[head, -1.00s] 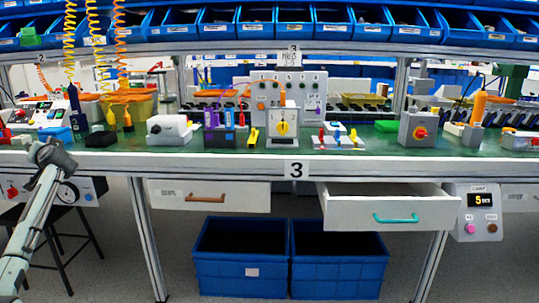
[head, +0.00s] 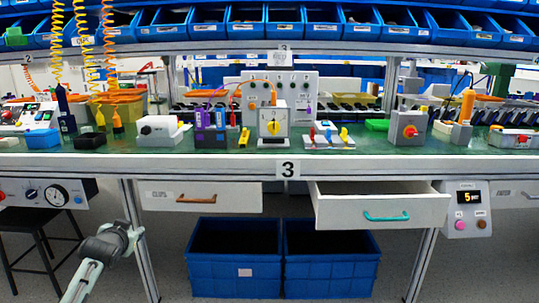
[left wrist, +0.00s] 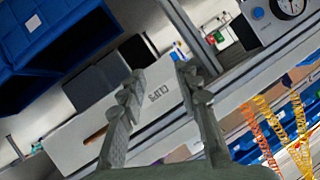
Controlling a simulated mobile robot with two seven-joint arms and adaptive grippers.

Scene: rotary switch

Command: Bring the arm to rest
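My left gripper (head: 134,236) is low at the left in the head view, in front of the bench and below the left drawer. In the left wrist view its two fingers (left wrist: 158,80) stand apart with nothing between them. A grey switch box with a red knob on a yellow plate (head: 411,131) stands on the right part of the green bench top (head: 375,148). A white box with a dark knob (head: 158,129) stands left of centre. My gripper is well away from both. My right gripper is in neither view.
The left drawer (head: 235,196) is near the gripper and also fills part of the left wrist view (left wrist: 150,115). The right drawer (head: 335,212) is pulled out. Blue crates (head: 240,283) stand on the floor below. A black stool (head: 45,235) stands at the left.

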